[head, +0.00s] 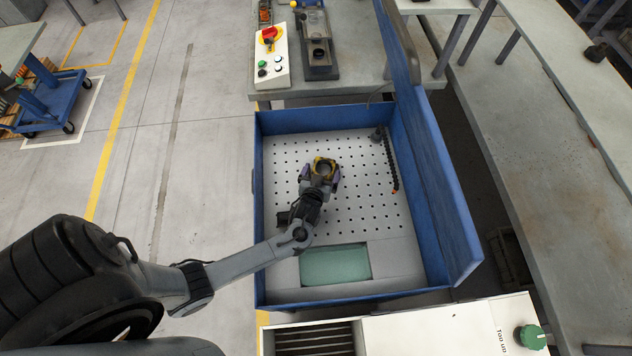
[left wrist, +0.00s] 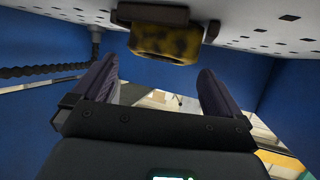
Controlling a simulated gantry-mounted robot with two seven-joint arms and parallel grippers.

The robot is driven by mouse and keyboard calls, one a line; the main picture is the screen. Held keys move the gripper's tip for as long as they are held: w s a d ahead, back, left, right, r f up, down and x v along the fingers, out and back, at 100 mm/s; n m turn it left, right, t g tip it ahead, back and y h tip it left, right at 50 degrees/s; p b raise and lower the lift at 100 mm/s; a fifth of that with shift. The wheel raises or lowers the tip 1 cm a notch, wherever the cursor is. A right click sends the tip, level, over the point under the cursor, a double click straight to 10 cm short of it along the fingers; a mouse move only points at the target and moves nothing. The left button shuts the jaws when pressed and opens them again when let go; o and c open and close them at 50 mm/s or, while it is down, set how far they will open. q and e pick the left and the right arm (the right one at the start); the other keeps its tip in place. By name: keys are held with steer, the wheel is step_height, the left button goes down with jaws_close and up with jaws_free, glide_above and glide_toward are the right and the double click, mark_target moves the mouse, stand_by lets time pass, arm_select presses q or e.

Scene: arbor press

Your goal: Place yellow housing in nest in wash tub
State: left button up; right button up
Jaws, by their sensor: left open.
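The yellow housing (head: 325,161) is in the blue wash tub (head: 436,170), over the perforated plate, with a dark round middle. In the left wrist view the mottled yellow housing (left wrist: 165,43) adjoins a dark block (left wrist: 152,13) at the plate, which looks like the nest. Whether it is fully seated cannot be told. My left gripper (head: 320,178) is open at the housing in the head view. In the left wrist view its fingers (left wrist: 157,70) stand apart, with the housing just beyond their tips and not gripped. My right gripper is not in view.
A segmented hose (head: 388,160) stands at the tub's right side. A greenish panel (head: 335,265) lies at the tub's near end. A control box (head: 270,58) and a dark press-like fixture (head: 318,55) stand on the bench behind. The tub's raised blue lid (head: 425,130) borders the right.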

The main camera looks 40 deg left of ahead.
arm_select(q)
steer(key=s+d+r+m+g+h+p, duration=0.1)
steer(key=s+d+r+m+g+h, duration=0.1)
steer(key=s+d+r+h, duration=0.25)
steer(key=s+d+r+m+g+h, duration=0.1)
steer(key=s+d+r, duration=0.2)
steer(key=s+d, duration=0.4)
steer(key=s+r+m+g+h, duration=0.1)
steer(key=s+r+m+g, duration=0.4)
steer(key=s+r, duration=0.3)
steer(key=s, duration=0.4)
steer(key=shift+d, duration=0.4)
steer(key=shift+s, duration=0.1)
step_height(320, 180, up, 20)
steer(key=p, duration=2)
steer(key=shift+f, duration=0.2)
